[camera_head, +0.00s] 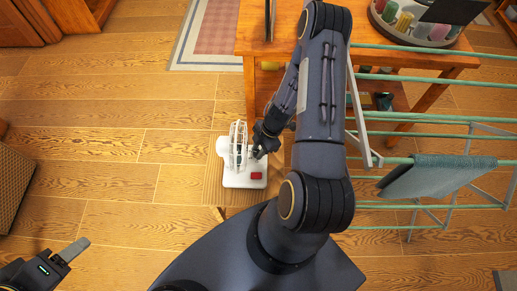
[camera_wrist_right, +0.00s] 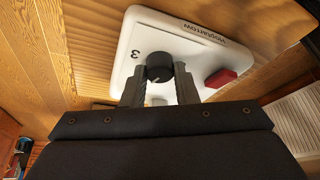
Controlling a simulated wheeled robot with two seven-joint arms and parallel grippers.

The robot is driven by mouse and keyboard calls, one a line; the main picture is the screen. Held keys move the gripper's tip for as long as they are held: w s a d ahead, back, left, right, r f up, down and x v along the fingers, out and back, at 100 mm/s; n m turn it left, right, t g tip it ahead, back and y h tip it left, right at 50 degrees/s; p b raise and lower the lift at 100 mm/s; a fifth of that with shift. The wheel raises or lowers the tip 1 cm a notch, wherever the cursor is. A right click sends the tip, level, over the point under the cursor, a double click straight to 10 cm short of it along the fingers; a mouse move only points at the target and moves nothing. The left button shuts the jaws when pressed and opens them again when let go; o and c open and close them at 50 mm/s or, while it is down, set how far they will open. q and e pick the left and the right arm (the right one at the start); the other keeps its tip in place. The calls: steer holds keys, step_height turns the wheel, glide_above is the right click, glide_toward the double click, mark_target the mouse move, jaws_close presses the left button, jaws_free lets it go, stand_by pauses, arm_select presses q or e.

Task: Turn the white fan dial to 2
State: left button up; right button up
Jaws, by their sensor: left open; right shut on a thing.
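The white fan (camera_head: 232,177) stands on a wooden surface left of my right arm, its round cage upright. Its base (camera_wrist_right: 190,38) fills the top of the right wrist view, with a red button (camera_wrist_right: 220,78), upside-down lettering and a printed 3 near the dial. The black dial (camera_wrist_right: 159,66) sits between the fingers of my right gripper (camera_wrist_right: 158,88), which is shut on it. The dial's pointer setting cannot be read. In the head view my right gripper (camera_head: 260,149) is beside the fan cage. My left gripper (camera_head: 72,252) is open and empty at the lower left.
A wooden table (camera_head: 270,40) stands behind the fan, with a round tray (camera_head: 420,38) on it. A drying rack (camera_head: 440,137) with a grey-green cloth (camera_head: 435,175) is at the right. A rug (camera_head: 212,40) lies at the back. The floor at left is mostly clear.

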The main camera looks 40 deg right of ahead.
steer(key=shift+f+m+t+b, duration=0.1)
steer(key=shift+m+t+b, duration=0.3)
steer(key=shift+m+b, duration=0.3)
steer(key=shift+m, duration=0.5)
steer(key=o, duration=1)
steer(key=p+v, duration=0.1)
steer(key=v, duration=0.7)
steer(key=shift+s+a+p, duration=0.1)
steer(key=shift+a+p, duration=0.1)
steer(key=shift+p, duration=0.15)
